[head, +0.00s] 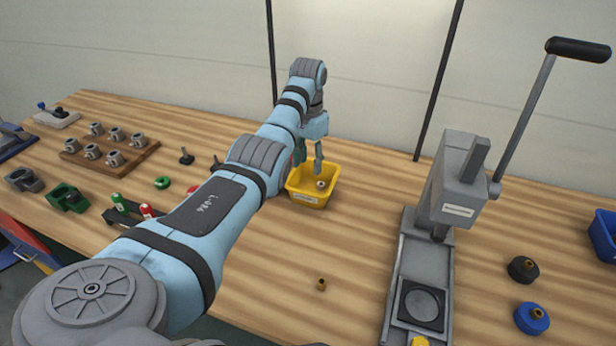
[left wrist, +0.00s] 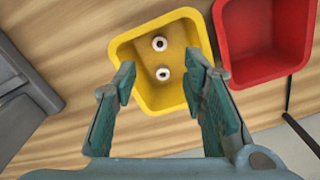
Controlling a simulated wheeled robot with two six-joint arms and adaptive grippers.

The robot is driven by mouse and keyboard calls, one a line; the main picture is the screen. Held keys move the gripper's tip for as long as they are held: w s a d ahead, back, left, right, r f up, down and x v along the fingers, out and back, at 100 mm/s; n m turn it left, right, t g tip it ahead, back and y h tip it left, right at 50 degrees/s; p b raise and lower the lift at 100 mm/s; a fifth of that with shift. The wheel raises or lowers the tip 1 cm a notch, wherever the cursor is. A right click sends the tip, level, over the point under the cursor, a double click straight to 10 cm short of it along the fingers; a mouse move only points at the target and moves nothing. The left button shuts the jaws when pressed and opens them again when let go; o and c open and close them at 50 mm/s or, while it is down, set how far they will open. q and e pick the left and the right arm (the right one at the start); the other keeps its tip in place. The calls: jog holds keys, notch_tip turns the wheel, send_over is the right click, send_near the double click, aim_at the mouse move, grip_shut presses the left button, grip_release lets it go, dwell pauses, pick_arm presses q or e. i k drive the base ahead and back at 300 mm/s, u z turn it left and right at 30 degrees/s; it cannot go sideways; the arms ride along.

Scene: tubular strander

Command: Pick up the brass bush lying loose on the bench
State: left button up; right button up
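A small brass bush (head: 321,284) lies loose on the bare bench, in front of the yellow bin and left of the press. The left wrist view does not show this loose bush. My left gripper (head: 309,155) hangs over the yellow bin (head: 304,199), well behind the bush. In the left wrist view my left gripper (left wrist: 161,82) is open, with nothing between its fingers. The yellow bin (left wrist: 127,53) there holds two small pale rings (left wrist: 159,44) on its floor. My right gripper is in neither view.
A grey lever press (head: 461,180) stands right of the bush. Black (head: 522,270) and blue (head: 531,319) round parts with brass centres lie farther right. A red bin (left wrist: 265,40) adjoins the yellow one. Bench around the bush is clear.

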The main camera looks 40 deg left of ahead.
aim_at(321, 282)
jog(key=k, duration=1.5)
